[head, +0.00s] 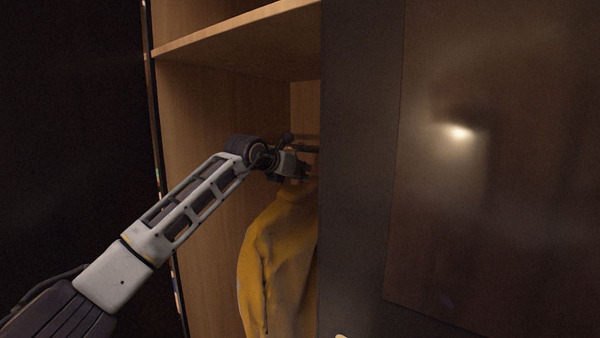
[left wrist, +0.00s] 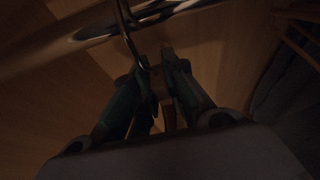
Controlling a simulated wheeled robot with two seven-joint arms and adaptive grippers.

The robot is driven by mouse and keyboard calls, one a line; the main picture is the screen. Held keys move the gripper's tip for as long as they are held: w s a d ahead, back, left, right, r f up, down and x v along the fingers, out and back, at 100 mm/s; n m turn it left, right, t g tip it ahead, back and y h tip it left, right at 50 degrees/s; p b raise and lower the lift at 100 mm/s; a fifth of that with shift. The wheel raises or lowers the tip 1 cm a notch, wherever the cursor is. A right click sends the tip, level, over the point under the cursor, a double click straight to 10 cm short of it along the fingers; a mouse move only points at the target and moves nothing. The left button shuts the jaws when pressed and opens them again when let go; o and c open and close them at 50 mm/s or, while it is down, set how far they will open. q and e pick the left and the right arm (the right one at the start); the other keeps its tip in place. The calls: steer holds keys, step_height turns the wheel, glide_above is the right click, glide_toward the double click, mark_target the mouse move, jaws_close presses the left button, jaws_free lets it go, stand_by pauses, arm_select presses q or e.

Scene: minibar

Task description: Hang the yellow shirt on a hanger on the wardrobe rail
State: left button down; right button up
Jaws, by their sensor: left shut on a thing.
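The yellow shirt (head: 275,265) hangs down inside the open wardrobe, its right side cut off by a dark door panel. My left gripper (head: 302,173) is at the shirt's collar, shut on the hanger near its hook. In the left wrist view my left gripper (left wrist: 160,75) has its fingers close together at the base of the hanger's thin metal hook (left wrist: 127,32). The hook crosses the shiny wardrobe rail (left wrist: 60,52); whether it rests on the rail cannot be told. My right gripper is not in view.
A wooden shelf (head: 235,28) spans the wardrobe above my left arm. The wardrobe's left side wall (head: 195,110) is close beside the arm. The dark door panel (head: 360,180) closes off the right. A wooden frame-like thing shows in the left wrist view (left wrist: 300,40).

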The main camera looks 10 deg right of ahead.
arm_select(q)
steer(key=c, duration=1.4)
jaws_free()
steer(key=shift+o, duration=0.2)
steer(key=shift+s+a, duration=0.1)
steer(key=shift+v, duration=5.85)
steer(key=shift+s, duration=0.1)
